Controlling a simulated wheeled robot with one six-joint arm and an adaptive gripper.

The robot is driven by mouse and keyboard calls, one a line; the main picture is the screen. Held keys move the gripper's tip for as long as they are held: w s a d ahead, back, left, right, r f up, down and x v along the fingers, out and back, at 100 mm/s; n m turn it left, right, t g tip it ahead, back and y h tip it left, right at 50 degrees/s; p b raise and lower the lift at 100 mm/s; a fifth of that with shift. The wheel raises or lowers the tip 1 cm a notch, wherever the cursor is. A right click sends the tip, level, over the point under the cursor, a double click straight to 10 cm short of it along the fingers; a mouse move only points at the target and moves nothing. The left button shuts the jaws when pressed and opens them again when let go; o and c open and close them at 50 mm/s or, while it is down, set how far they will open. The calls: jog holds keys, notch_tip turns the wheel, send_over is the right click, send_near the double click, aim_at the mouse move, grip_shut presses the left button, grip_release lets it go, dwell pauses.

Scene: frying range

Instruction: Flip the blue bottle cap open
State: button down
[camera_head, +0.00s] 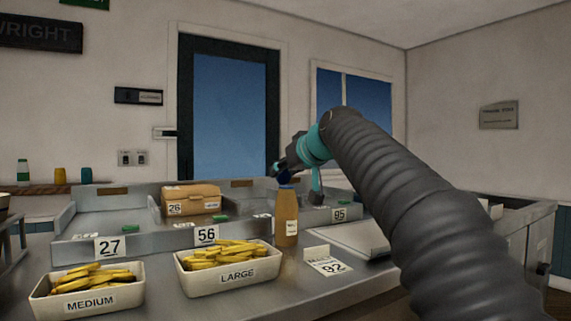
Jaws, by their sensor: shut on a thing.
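An amber-brown bottle (287,216) with a white label stands upright on the metal counter, right of the tray marked LARGE. Its dark blue cap (284,178) shows at the bottle's top. My gripper (281,171) comes in from the right at the bottle's top and is shut on the cap. The fingers are dark and small in this view, and they partly hide the cap. I cannot make out the cap's hinge or whether its lid is raised.
A tray of fries marked LARGE (238,276) stands left of the bottle, with one marked MEDIUM (88,303) farther left. A tan box (191,198) stands behind. A card marked 92 (329,266) lies right of the bottle. My arm covers the right side.

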jog(key=shift+w+a+g+h, duration=0.25)
jog(key=shift+g+h, duration=0.35)
jog(key=shift+g, duration=0.4)
jog(key=c, duration=0.8)
grip_release()
jog(key=shift+w, duration=0.1)
jog(key=shift+d+r, duration=0.1)
jog(key=shift+d, duration=0.05)
jog(key=v, duration=1.2)
